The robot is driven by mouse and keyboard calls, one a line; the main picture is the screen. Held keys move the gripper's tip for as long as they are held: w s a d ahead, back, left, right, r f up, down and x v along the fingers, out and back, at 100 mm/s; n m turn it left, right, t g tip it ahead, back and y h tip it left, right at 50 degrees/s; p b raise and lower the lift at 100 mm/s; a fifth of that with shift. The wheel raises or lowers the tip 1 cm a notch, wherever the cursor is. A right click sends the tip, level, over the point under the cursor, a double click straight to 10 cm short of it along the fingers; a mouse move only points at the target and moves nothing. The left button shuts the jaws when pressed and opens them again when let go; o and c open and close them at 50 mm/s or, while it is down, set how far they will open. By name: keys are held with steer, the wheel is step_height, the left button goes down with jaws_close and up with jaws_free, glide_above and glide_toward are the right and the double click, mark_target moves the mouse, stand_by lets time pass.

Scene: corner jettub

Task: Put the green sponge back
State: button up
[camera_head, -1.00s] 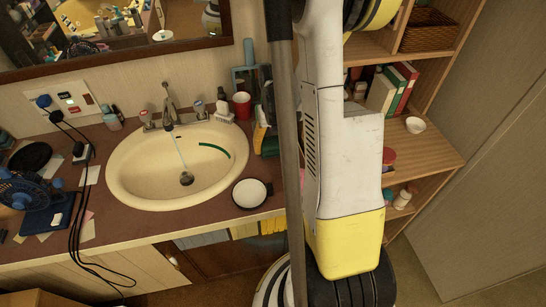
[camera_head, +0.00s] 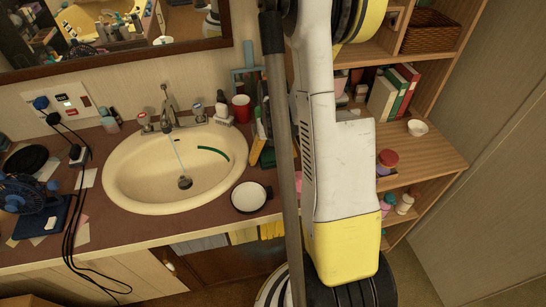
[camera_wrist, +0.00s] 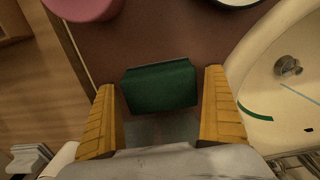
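The green sponge (camera_wrist: 160,88) is a dark green block on the brown counter, between the two yellow fingers of my gripper (camera_wrist: 160,82) in the wrist view. Narrow gaps show on both sides of it, so the fingers are open around it and not visibly pressing on it. In the head view the sponge (camera_head: 268,157) shows as a small green patch beside a yellow finger of my gripper (camera_head: 260,143), right of the sink. My arm hides much of that area. I cannot tell the exact height of the fingertips over the counter.
The sink basin (camera_head: 130,190) lies to the left, with a green strip (camera_head: 213,150) inside. A dark-rimmed white dish (camera_head: 250,196) sits at the counter's front. A red cup (camera_head: 241,108) and a soap bottle (camera_head: 222,106) stand behind. Wooden shelves (camera_head: 440,150) stand right.

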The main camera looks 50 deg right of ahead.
mark_target(273, 153)
step_height(273, 153, up, 12)
steer(key=p, duration=0.5)
steer(key=s+a+r+n+t, duration=0.2)
steer(key=a+r, duration=0.5)
steer(key=a, duration=0.5)
steer(key=s+a+r+n+t, duration=0.3)
steer(key=a+r, duration=0.5)
steer(key=a, duration=0.5)
steer(key=shift+s+a+r+n+t, duration=0.2)
steer(key=shift+n+t, duration=0.5)
steer(key=shift+t, duration=0.4)
steer(key=shift+c, duration=0.3)
